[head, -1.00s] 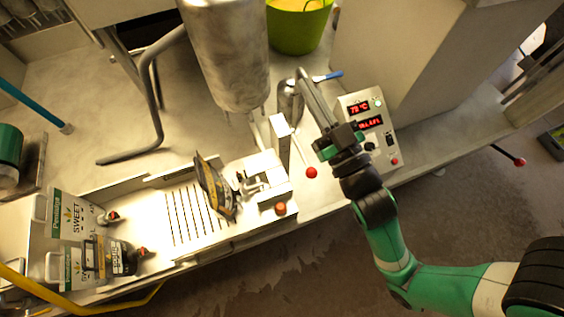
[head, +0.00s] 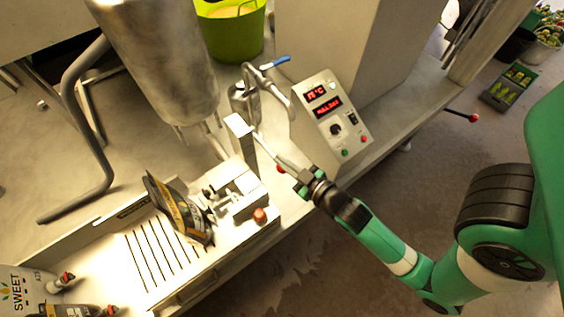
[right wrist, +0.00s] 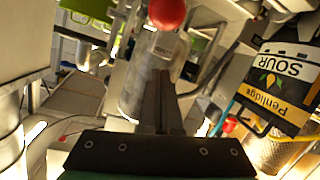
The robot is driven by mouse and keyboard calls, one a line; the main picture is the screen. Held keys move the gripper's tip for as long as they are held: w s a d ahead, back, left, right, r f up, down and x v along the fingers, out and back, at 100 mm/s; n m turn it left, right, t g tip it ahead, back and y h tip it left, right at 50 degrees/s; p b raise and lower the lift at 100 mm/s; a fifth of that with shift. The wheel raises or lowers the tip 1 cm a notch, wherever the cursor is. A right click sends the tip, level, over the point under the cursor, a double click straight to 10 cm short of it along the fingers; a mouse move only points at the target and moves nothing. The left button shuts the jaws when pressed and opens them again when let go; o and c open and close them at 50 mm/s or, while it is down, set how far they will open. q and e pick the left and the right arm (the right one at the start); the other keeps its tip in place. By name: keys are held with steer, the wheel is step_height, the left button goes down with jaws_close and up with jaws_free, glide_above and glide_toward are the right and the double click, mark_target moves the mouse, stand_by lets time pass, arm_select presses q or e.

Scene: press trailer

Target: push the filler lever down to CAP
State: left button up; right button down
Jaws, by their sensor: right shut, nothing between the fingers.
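The filler lever ends in a red ball knob (head: 281,169), beside the white filler post (head: 240,135). The knob also shows large at the top of the right wrist view (right wrist: 167,12). My right gripper (head: 276,153) is shut and empty, its fingers close to the lever. In the right wrist view the closed fingertips (right wrist: 160,76) point toward the knob, just below it in the picture. I cannot tell whether they touch the lever. A dark pouch (head: 180,212) stands tilted at the filler; its SOUR label (right wrist: 283,80) shows at right in the wrist view. No CAP marking is readable. My left gripper is out of view.
A control box (head: 333,115) with red displays stands right of the lever. A steel tank (head: 160,60) and a blue-handled pipe (head: 275,63) are behind it. An orange button (head: 260,215) sits on the filler base. Juice pouches (head: 30,290) stand at lower left.

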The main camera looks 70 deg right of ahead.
steer(key=f, duration=0.1)
steer(key=w+d+f, duration=0.1)
steer(key=f+b, duration=0.1)
steer(key=shift+w+d+f, duration=0.15)
steer(key=shift+d+f, duration=0.1)
steer(key=shift+d, duration=0.05)
steer(key=shift+s+f, duration=0.25)
steer(key=shift+f, duration=0.1)
steer(key=shift+f+b, duration=0.3)
steer(key=shift+b, duration=0.15)
step_height(320, 180, down, 8)
steer(key=t+h+b, duration=0.1)
steer(key=t+b, duration=0.2)
steer(key=b, duration=1.4)
steer(key=shift+h, duration=0.4)
